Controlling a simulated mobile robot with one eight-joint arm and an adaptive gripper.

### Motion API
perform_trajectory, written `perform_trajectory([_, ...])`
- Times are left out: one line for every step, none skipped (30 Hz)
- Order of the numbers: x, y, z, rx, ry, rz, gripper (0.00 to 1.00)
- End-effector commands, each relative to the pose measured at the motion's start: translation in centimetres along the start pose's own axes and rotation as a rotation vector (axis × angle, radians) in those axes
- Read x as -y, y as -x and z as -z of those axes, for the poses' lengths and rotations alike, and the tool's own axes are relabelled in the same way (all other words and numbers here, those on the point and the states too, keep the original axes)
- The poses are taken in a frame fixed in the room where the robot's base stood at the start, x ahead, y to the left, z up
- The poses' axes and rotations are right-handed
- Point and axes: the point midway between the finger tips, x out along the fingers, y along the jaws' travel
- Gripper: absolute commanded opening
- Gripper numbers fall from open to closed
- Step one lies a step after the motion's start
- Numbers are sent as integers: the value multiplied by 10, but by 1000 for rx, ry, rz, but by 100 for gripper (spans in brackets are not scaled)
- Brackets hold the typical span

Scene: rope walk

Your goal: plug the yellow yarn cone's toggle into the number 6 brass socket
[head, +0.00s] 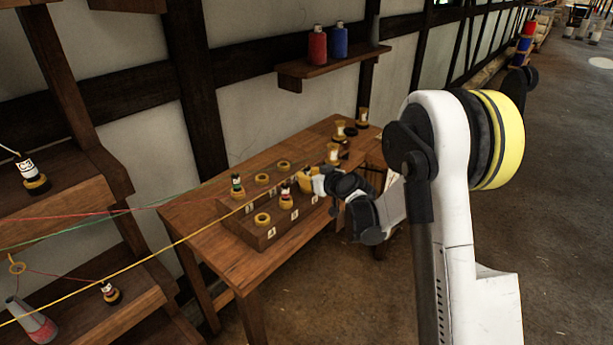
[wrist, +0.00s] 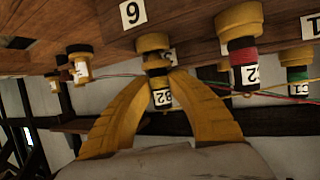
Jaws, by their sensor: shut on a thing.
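My gripper (head: 308,178) is shut on a dark toggle (wrist: 161,88) with a white label, over the front right of the socket board (head: 236,222). In the wrist view, the toggle lines up with a brass socket (wrist: 153,43) next to an upside-down 6 label (wrist: 132,13). Its end meets the socket's ring; I cannot tell how deep it sits. A yellow yarn (head: 160,249) runs from the lower left up to the gripper area. The yellow yarn cone itself is not in view.
A red-banded toggle (wrist: 243,62) and a green-banded toggle (wrist: 297,78) stand in nearby sockets. Other brass sockets, such as the front left one (head: 262,218), are empty. Red yarn (head: 115,209) and green yarn (head: 75,232) cross left of the table. Several toggles stand farther back.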

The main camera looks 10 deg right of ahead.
Motion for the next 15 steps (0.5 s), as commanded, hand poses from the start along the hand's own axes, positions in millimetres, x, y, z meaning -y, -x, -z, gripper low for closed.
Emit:
perform_trajectory([0,0,0,0,0,0,0])
perform_trajectory([0,0,0,0,0,0,0])
perform_trajectory([0,0,0,0,0,0,0])
perform_trajectory([0,0,0,0,0,0,0])
perform_trajectory([0,0,0,0,0,0,0])
perform_trajectory([0,0,0,0,0,0,0])
perform_trajectory([0,0,0,0,0,0,0])
perform_trajectory([0,0,0,0,0,0,0])
perform_trajectory([0,0,0,0,0,0,0])
perform_trajectory([0,0,-1,0,0,0,0])
perform_trajectory([0,0,-1,0,0,0,0])
perform_trajectory([0,-1,-2,0,0,0,0])
perform_trajectory([0,-1,-2,0,0,0,0])
perform_trajectory([0,-1,-3,0,0,0,0])
perform_trajectory([0,-2,-4,0,0,0,0])
